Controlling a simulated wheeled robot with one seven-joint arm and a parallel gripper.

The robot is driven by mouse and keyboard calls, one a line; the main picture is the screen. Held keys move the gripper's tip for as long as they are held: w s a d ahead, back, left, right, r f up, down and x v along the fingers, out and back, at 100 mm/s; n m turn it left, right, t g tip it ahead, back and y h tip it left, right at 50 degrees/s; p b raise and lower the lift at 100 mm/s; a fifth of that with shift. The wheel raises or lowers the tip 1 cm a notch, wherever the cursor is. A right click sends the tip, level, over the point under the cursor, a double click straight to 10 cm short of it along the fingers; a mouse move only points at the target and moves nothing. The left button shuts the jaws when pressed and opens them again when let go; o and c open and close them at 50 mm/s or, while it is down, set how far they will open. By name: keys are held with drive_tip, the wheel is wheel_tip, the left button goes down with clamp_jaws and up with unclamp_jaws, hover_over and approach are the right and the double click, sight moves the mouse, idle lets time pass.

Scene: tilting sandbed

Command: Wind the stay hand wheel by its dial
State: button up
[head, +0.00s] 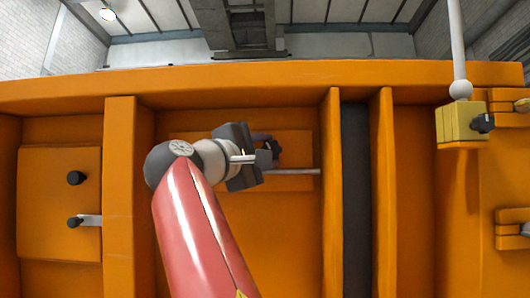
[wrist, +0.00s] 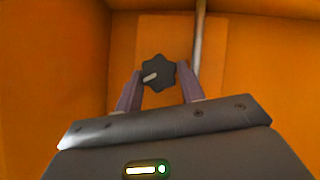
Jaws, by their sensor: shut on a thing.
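The hand wheel is a dark, lobed knob (wrist: 158,70) with a pale bar mark on its face, in front of an orange panel (wrist: 180,30). In the head view the dark knob (head: 275,147) shows just beyond my fingertips. My gripper (wrist: 159,80) has one purple-grey finger on each side of the knob and is shut on it. In the head view my gripper (head: 267,150) reaches in from the left, and its body hides part of the panel. I cannot make out a separate dial or any scale in either view.
A thin grey rod (head: 300,171) runs just below my gripper to an orange upright rib (head: 331,190). At the left are a black knob (head: 76,178) and a pale lever (head: 90,221). A yellow block (head: 459,124) with a vertical rod (head: 457,45) stands at the right.

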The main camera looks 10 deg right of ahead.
idle(0.4)
drive_tip(key=o, duration=1)
drive_tip(key=shift+c, duration=0.2)
drive_tip(key=shift+n, duration=0.3)
